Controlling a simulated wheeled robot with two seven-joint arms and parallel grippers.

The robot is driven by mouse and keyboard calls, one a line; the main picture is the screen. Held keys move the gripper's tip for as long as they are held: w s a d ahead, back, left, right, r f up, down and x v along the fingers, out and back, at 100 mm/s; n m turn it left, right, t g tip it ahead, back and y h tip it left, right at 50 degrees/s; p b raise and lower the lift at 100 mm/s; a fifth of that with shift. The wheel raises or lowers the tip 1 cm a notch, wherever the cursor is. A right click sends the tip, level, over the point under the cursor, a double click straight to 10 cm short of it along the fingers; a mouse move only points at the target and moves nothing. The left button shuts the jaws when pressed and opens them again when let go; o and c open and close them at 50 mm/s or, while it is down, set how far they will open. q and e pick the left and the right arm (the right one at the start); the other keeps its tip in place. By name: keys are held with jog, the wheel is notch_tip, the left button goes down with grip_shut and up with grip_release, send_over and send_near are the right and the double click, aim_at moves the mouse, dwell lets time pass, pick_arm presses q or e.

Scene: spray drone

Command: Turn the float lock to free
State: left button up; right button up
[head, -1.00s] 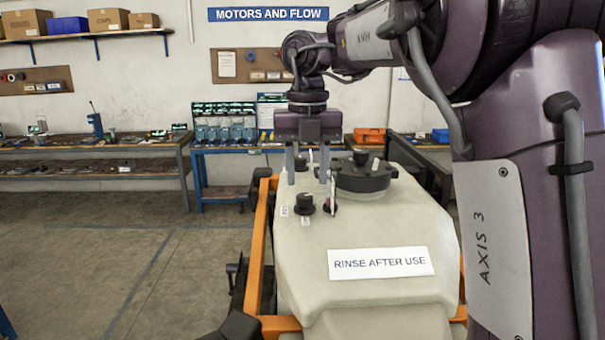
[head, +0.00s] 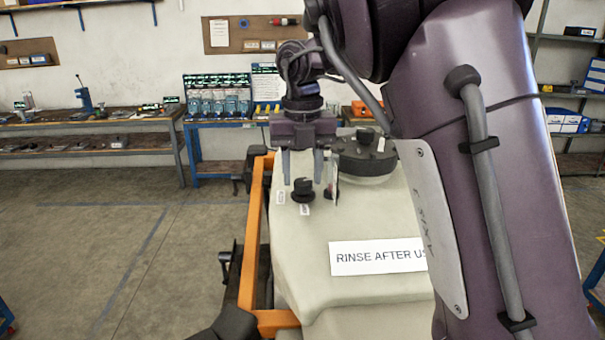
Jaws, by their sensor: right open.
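The pale tank (head: 375,220) has a black knob (head: 302,190) on its top, near the left edge. Small white tags beside the knobs are too small to read, so I cannot tell which knob is the float lock. My right gripper (head: 302,179) points down with its fingers apart. The fingertips are level with the upper part of the first knob, one on each side in the picture. Contact cannot be made out. My left gripper is not in view.
A large black round cap (head: 362,158) stands on the tank right behind the gripper. An orange frame (head: 252,235) runs along the tank's left side. My right arm covers the tank's right part. A blue bench (head: 215,123) stands behind; the floor at left is clear.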

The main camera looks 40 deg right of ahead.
jog(key=shift+w+d+f, duration=0.1)
jog(key=shift+d+f, duration=0.05)
jog(key=shift+f, duration=0.5)
jog(key=shift+r, duration=0.1)
jog(key=shift+c, duration=0.2)
jog(key=shift+s, duration=0.2)
jog(key=c, duration=0.7)
jog(key=shift+o, duration=0.2)
jog(key=shift+n, duration=0.3)
jog(key=n, duration=1.3)
